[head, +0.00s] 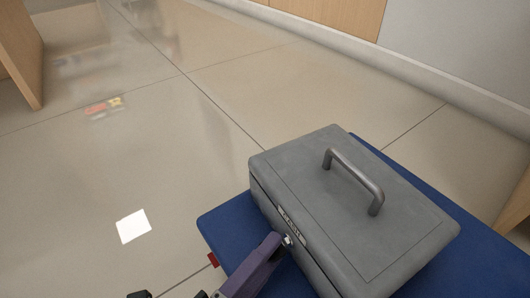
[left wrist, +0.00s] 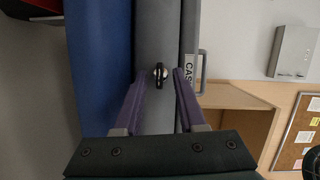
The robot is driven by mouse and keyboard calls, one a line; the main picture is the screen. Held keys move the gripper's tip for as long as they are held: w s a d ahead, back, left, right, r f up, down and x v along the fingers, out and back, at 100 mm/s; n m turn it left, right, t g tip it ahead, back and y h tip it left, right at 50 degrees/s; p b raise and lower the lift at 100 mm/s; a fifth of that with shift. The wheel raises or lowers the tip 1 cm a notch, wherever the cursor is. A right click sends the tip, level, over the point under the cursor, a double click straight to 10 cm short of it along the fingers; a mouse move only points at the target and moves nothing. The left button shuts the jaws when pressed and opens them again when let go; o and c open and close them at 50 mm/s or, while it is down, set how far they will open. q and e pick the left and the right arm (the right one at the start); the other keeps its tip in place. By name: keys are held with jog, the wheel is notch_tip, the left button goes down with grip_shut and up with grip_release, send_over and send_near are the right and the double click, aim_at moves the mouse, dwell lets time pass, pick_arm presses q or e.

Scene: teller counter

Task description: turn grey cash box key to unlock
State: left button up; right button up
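The grey cash box (head: 345,200) sits closed on a blue surface, with a metal handle on its lid and a label on its front face. In the left wrist view the box front (left wrist: 157,30) shows a small dark key (left wrist: 158,78) in a lock. My left gripper (head: 277,243) is at the box front, near the lock. In the left wrist view its two purple fingers stand apart on either side of the key, with a gap to each side. In the head view the key is mostly hidden by the finger; a bit of metal shows at the tip. My right gripper is not in view.
The blue surface (head: 229,225) extends left of and behind the box. A small red item (head: 213,260) is at its left edge. Open tiled floor lies beyond. A wooden panel (head: 18,50) stands at the far left.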

pick_arm(q)
jog(key=shift+s, duration=0.1)
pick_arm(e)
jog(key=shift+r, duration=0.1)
pick_arm(q)
jog(key=shift+s+a+r, duration=0.1)
jog(key=shift+s+a, duration=0.15)
jog(key=shift+s, duration=0.05)
pick_arm(e)
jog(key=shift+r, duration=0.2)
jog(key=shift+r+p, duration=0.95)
jog(key=shift+p, duration=0.3)
pick_arm(q)
jog(key=v, duration=0.9)
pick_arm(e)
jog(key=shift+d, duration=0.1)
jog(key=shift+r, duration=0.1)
